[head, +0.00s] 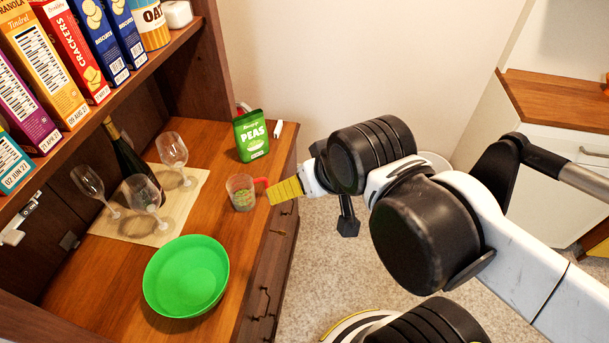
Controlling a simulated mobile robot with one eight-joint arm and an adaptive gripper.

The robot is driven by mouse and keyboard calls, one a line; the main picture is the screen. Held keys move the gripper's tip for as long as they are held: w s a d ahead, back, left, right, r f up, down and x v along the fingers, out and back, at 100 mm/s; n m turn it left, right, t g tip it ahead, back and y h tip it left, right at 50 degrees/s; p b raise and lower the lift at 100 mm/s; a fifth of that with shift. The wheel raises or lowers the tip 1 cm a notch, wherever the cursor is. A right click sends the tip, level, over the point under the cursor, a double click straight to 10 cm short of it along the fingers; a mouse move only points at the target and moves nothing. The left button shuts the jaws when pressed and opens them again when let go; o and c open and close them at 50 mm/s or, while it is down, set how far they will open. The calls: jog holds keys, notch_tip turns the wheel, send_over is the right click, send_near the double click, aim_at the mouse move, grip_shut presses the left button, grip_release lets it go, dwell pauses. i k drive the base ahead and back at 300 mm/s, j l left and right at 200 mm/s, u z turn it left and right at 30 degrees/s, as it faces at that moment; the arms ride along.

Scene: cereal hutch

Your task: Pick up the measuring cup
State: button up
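The measuring cup (241,193) is a small clear cup with green markings and a red handle. It stands upright on the wooden hutch counter, near the front edge. The handle points right. My gripper (272,191) comes in from the right with its yellow finger pads at the handle side of the cup. The pads overlap or nearly touch the handle's end in the head view. Only one side of the fingers shows clearly, so I cannot tell whether they are open or around the handle.
A green bowl (186,277) stands in front of the cup. A green peas packet (251,136) stands behind it. Several wine glasses and a dark bottle (133,166) stand left on a mat (122,229). A shelf of boxes overhangs the counter's left part.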

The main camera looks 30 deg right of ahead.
aim_at(241, 185)
jog(key=l+u, duration=0.2)
jog(key=u, duration=0.2)
jog(key=k+l+u, duration=0.1)
jog(key=u, duration=0.3)
jog(key=k+l+u, duration=0.15)
jog(key=l+u, duration=0.15)
jog(key=u, duration=0.15)
jog(key=k+l+u, duration=0.1)
jog(key=u, duration=0.3)
